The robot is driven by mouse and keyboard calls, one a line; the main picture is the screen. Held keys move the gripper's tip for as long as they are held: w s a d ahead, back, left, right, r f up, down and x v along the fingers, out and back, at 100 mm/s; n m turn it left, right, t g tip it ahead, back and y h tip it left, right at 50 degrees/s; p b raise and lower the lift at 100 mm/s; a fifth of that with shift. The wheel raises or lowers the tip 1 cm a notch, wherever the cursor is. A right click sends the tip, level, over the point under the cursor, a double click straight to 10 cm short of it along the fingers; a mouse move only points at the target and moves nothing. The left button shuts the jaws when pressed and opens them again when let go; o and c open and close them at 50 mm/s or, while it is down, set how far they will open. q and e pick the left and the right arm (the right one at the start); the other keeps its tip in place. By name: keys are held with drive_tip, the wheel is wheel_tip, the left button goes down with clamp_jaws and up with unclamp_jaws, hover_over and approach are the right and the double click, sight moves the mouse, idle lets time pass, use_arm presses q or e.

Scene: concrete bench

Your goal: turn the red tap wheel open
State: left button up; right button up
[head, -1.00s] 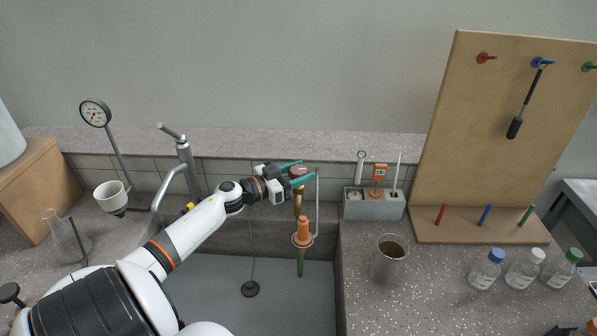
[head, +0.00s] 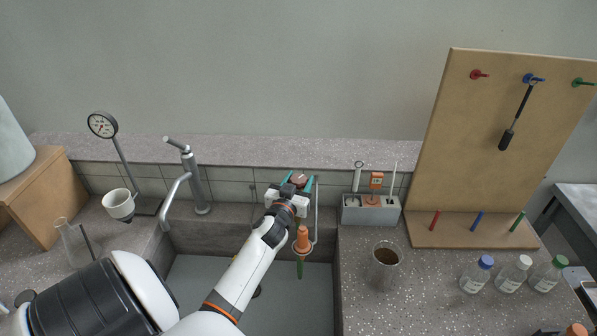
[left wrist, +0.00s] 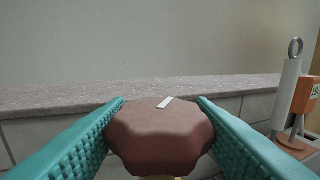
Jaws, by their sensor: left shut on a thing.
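The red tap wheel (head: 299,179) is a dull red, many-sided knob above the back end of the sink. My left gripper (head: 300,184) is shut on it, with one teal finger on each side. In the left wrist view the wheel (left wrist: 160,135) sits between the two ribbed finger pads. A short white mark (left wrist: 165,103) on its top slants slightly right. The stem below the wheel is mostly hidden by my gripper. My right gripper does not show.
An orange-topped fitting (head: 303,240) hangs just in front of the wheel. A grey rack (head: 370,211) stands to its right, with a beaker (head: 385,265) nearer. A grey faucet (head: 195,180) stands left. A pegboard (head: 500,150) rises at the right.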

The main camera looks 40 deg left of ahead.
sight(299, 178)
use_arm(q)
drive_tip(key=shift+n+g+y+b, duration=0.3)
drive_tip(key=shift+n+y, duration=0.1)
drive_tip(key=shift+y, duration=0.1)
drive_tip(key=shift+r, duration=0.1)
drive_tip(key=o, duration=0.9)
wheel_tip(299, 178, up, 10)
idle(0.3)
